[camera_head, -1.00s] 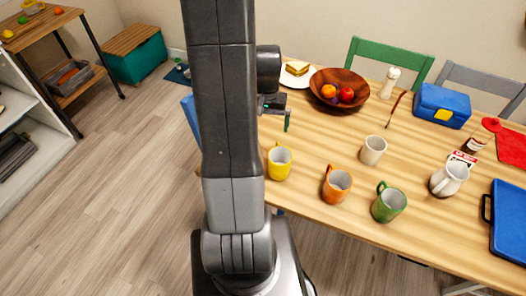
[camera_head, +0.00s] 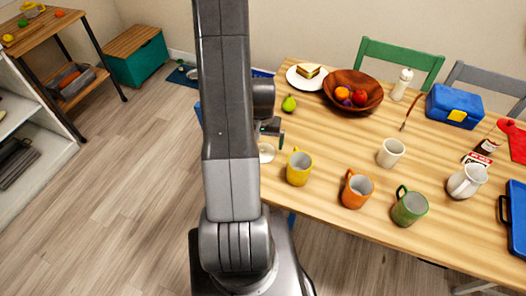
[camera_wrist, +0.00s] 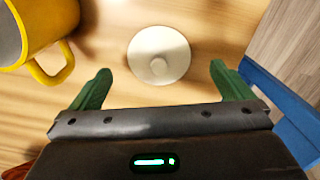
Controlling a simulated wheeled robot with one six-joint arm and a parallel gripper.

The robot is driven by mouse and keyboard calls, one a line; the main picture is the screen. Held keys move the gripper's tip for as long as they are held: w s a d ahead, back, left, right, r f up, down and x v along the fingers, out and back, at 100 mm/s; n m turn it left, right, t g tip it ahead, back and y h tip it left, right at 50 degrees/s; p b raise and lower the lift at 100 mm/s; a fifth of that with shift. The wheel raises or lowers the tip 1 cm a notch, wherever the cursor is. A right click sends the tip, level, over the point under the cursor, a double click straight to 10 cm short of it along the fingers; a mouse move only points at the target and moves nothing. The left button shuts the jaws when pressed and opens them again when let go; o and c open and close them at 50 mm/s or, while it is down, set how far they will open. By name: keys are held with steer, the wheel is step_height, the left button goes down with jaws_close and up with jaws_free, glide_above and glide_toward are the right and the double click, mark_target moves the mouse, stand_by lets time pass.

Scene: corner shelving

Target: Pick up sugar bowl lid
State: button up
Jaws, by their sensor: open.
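The sugar bowl lid (camera_wrist: 158,55) is a round white disc with a small knob, lying on the wooden table. In the wrist view it is ahead of my gripper (camera_wrist: 160,85), roughly centred between the two green fingers and beyond their tips. My gripper is open with nothing between the fingers. In the head view part of the lid (camera_head: 266,153) shows beside my arm, with my gripper (camera_head: 272,128) above the table's left part; the arm hides the rest of that area.
A yellow mug (camera_wrist: 48,35) stands close on the left of the lid in the wrist view. A blue chair (camera_wrist: 280,100) is beyond the table edge at right.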

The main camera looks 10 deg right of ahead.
mark_target(263, 148)
steer(key=shift+d+f+p, duration=0.15)
steer(key=shift+f+p, duration=0.15)
steer(key=shift+f, duration=1.8)
steer(key=c, duration=1)
steer(key=shift+w+r, duration=0.1)
